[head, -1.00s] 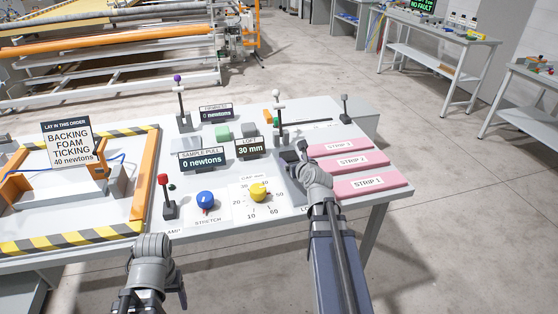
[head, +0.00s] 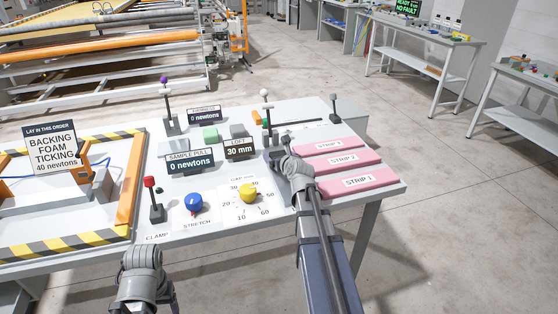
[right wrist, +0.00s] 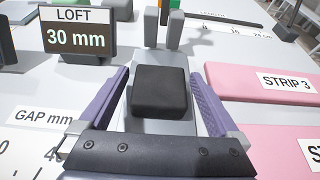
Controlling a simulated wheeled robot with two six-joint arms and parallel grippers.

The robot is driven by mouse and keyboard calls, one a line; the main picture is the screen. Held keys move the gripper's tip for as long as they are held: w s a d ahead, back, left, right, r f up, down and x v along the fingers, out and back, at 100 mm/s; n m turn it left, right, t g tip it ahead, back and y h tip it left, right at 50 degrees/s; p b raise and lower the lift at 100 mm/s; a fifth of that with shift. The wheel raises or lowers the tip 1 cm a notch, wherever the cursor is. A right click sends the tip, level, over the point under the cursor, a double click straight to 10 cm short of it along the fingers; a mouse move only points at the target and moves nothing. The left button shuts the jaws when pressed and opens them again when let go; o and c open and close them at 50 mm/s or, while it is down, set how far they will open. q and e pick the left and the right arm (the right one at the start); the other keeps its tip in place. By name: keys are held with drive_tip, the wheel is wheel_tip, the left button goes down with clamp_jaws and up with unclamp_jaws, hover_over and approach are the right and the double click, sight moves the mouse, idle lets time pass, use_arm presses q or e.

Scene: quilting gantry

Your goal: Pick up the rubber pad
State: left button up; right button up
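A black block, which I take to be the rubber pad (right wrist: 160,92), lies on a grey plate (right wrist: 150,127) in the right wrist view. My right gripper (right wrist: 163,100) is open, with one purple-faced finger on each side of the pad. Gaps show between the fingers and the pad. In the head view my right gripper (head: 280,160) is over the table, left of the pink strips, and the pad cannot be made out clearly there. My left arm shows at the bottom of the head view, but its fingers do not show.
The LOFT display (head: 239,149) stands left of the right gripper, reading 30 mm. Pink strips (head: 358,182) lie to its right. A white-knobbed lever (head: 265,110) stands just beyond. A yellow knob (head: 248,193) and blue knob (head: 193,203) are nearer the front edge.

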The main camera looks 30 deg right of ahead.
sight(279, 155)
drive_tip(key=c, duration=1.3)
drive_tip(key=shift+o, duration=0.2)
drive_tip(key=shift+r, duration=0.1)
wheel_tip(279, 155, up, 10)
drive_tip(key=p, duration=1)
